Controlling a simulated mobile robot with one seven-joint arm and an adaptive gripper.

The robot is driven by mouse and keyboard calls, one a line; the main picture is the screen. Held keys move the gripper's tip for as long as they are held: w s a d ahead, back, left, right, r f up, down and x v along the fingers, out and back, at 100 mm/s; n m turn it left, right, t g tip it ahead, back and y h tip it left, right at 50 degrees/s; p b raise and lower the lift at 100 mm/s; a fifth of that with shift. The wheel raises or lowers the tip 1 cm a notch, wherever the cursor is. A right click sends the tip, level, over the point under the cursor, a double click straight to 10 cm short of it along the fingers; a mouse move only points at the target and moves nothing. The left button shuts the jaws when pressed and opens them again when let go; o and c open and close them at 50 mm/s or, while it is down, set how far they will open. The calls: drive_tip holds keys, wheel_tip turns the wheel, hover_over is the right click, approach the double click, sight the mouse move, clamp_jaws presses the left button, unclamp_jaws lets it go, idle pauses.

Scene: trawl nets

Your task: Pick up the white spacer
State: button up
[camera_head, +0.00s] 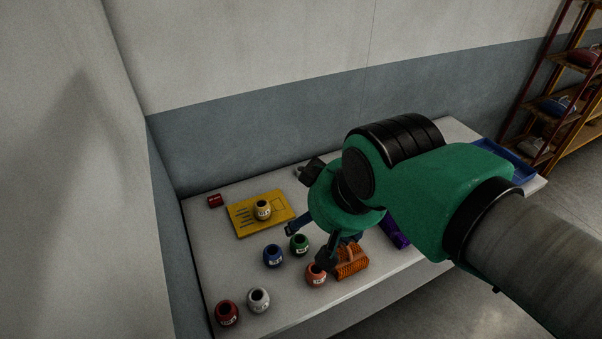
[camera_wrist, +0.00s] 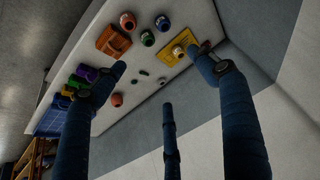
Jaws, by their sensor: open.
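The white spacer (camera_head: 258,300) is a pale, jar-shaped piece with a dark round opening and a small label. It stands upright near the front left of the table (camera_head: 345,292), just right of the red spacer (camera_head: 227,313). I cannot make it out in the wrist view. My gripper (camera_head: 307,246) is open and empty, with blue fingers, above the table to the upper right of the white spacer and apart from it. The three fingers (camera_wrist: 158,74) spread wide in the wrist view.
Blue (camera_head: 273,255), green (camera_head: 299,244) and orange (camera_head: 316,274) spacers stand between. A beige spacer (camera_head: 263,209) sits on a yellow board (camera_head: 246,224). An orange brush-like block (camera_head: 351,262) lies right of the orange spacer. Walls close the left and back.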

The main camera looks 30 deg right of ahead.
drive_tip(key=shift+c, duration=1.2)
